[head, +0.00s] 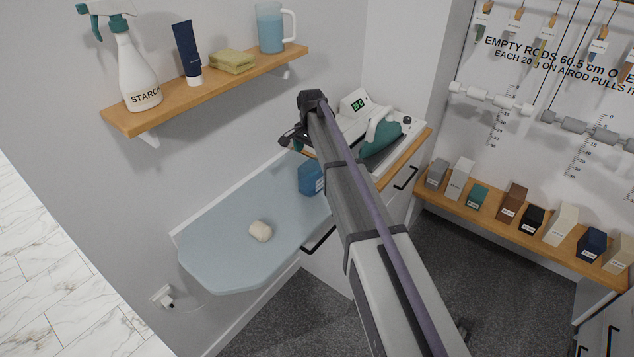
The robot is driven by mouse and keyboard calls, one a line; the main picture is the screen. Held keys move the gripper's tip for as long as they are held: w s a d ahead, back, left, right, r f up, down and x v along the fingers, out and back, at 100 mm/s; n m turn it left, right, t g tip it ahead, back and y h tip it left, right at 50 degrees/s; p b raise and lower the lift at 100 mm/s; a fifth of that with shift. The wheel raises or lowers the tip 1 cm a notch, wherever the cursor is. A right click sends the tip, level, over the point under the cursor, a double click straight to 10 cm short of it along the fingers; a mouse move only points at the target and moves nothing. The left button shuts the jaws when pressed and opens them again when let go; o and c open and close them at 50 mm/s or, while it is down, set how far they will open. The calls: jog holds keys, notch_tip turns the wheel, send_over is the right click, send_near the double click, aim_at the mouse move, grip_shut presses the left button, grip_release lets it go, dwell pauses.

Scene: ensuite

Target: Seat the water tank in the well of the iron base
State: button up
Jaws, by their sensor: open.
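The iron base (352,104) is a white unit with a lit green display, on a wooden-edged top at the back. A green-and-white iron (380,137) stands on its right part. The well is not clearly visible; my arm covers the base's left and front parts. A blue box with a pale label (308,177), which looks like the water tank, stands upright on the pale blue ironing board (225,235), its right side close to my arm. My gripper (291,139) is open, above and behind the blue box and left of the base. I see nothing held in it.
A cream lump (261,231) lies on the board. The wall shelf (210,84) holds a starch spray bottle (132,70), a tube (187,52), sponges (232,62) and a blue jug (270,28). A right-hand shelf (520,232) holds several small boxes. The board's left part is clear.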

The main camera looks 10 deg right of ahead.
aim_at(312, 172)
notch_tip(312, 172, down, 10)
jog(key=b, duration=0.8)
jog(key=shift+r, duration=0.45)
jog(key=shift+c, duration=0.4)
jog(key=c, duration=1)
jog(key=shift+r+p, duration=0.15)
jog(key=shift+p, duration=0.25)
notch_tip(312, 172, up, 10)
jog(key=p, duration=0.9)
jog(key=shift+f+p, duration=0.2)
jog(key=shift+p, duration=0.1)
